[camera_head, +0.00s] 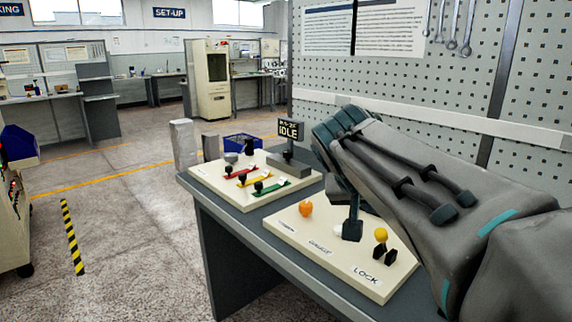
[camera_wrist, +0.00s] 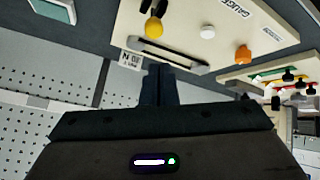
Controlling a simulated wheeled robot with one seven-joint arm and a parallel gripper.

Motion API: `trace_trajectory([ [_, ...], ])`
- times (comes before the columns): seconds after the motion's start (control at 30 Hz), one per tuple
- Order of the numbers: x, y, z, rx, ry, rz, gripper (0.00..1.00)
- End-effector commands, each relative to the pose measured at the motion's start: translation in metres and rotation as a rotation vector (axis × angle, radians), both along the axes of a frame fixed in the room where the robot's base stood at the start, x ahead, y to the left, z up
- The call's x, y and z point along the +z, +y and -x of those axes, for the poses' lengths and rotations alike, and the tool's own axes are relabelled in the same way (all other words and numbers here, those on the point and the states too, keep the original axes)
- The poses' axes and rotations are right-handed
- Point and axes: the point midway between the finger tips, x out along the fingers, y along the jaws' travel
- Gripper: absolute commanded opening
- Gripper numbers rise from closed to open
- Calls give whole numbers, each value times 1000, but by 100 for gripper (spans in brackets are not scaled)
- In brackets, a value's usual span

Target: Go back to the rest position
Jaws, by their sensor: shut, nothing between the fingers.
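My gripper (camera_head: 352,232) is shut and empty. In the head view its fingers point down over the front cream board (camera_head: 345,272), in front of a white round button that it partly hides. In the wrist view my closed fingers (camera_wrist: 160,70) show against the dark bench edge. The white button (camera_wrist: 207,31), the orange knob (camera_wrist: 243,54) and the yellow ball (camera_wrist: 154,28) lie beyond them, apart from the fingers.
A second cream board (camera_head: 222,188) holds red, yellow and green strips with dark knobs. A small sign reading IDLE (camera_head: 291,130) stands behind it. A perforated wall panel (camera_head: 400,70) rises behind the bench. Open floor (camera_head: 130,225) lies left.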

Motion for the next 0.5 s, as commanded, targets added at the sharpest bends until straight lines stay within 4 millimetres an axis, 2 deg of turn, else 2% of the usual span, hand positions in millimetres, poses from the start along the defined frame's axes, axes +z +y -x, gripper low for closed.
trace_trajectory([
  [0.03,8,2,9,23,38,-15,0],
  [0.5,-32,29,113,272,346,-246,0],
])
